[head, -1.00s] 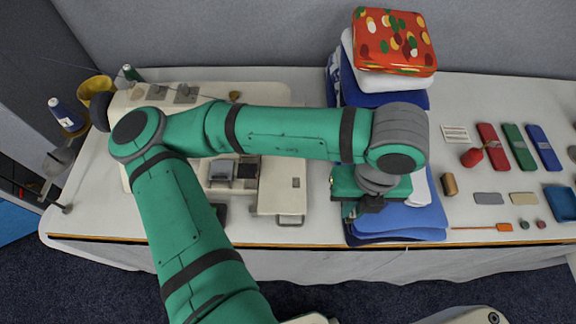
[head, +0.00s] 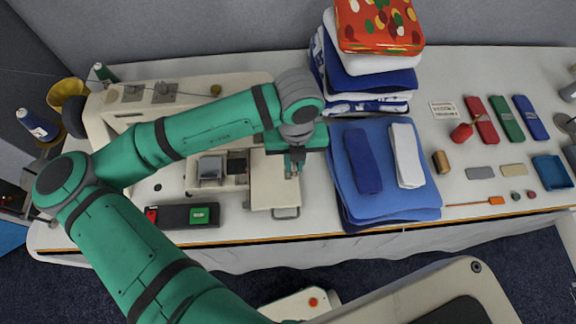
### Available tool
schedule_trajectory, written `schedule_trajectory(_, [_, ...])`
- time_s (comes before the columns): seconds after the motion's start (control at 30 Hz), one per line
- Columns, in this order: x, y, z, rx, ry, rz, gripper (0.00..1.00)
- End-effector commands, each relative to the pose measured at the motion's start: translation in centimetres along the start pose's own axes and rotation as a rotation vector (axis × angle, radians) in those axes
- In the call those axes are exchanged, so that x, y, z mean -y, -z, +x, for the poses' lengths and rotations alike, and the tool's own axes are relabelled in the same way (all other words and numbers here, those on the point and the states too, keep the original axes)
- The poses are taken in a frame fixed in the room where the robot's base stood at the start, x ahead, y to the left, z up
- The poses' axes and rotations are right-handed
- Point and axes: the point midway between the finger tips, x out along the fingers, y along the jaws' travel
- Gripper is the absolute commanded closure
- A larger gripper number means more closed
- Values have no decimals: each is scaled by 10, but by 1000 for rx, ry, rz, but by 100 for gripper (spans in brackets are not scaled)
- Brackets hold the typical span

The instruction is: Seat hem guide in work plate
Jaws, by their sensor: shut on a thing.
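A cream sewing machine (head: 110,103) stands at the left of the table. The work plate (head: 266,200) is the flat cream slab at its right end, with a metal handle on its front edge. My gripper (head: 293,172) points down over the right part of the work plate and is shut on a small piece, which I take to be the hem guide. That piece is mostly hidden by the jaws and too small to make out. I cannot tell whether it touches the plate. The slot in the plate is hidden by my gripper.
Folded blue cloths (head: 385,195) lie close to the right of the plate. Small sewing items and a blue dish (head: 552,172) lie farther right.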

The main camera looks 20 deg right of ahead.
Motion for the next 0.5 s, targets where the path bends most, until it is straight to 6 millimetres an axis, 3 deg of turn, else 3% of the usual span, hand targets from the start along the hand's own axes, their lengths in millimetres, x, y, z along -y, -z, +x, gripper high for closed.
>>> schedule_trajectory(0.37, [-13,-14,24,0,-1,0,100])
schedule_trajectory(0.5, [-13,-13,44,-2,0,2,100])
